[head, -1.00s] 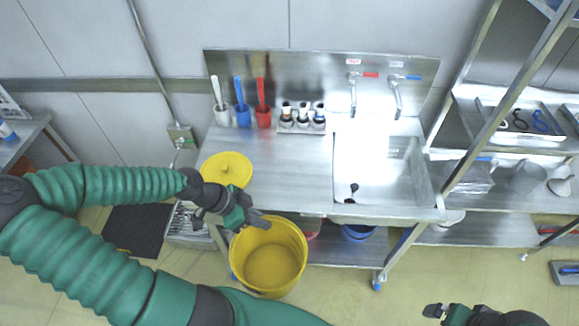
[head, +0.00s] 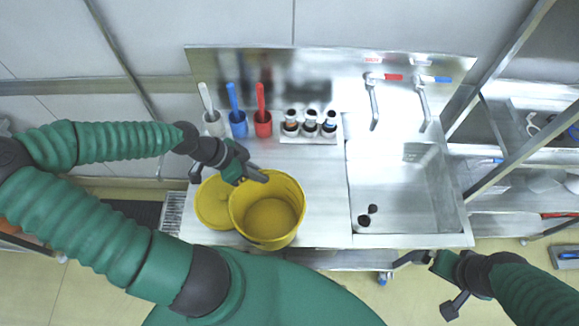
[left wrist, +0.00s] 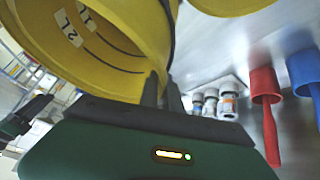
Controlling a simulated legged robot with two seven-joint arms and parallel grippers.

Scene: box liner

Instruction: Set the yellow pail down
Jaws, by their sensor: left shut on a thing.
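The yellow pail (head: 290,228) is upright in the head view, over the front left part of the steel counter (head: 320,190). Its open top faces me and its inside looks empty. My left gripper (head: 262,178) is shut on the pail's far rim. In the left wrist view the pail (left wrist: 120,30) fills the upper left, with volume marks inside and the fingers (left wrist: 163,95) at its rim. I cannot tell whether the pail's base touches the counter. My right gripper (head: 450,286) is open and empty, to the right in front of the counter.
A yellow lid (head: 211,204) lies on the counter, partly behind the pail. White, blue and red (head: 263,124) cups with brushes stand behind, beside a rack of small bottles (head: 310,128). The sink (head: 400,190) is to the right. Counter between pail and sink is clear.

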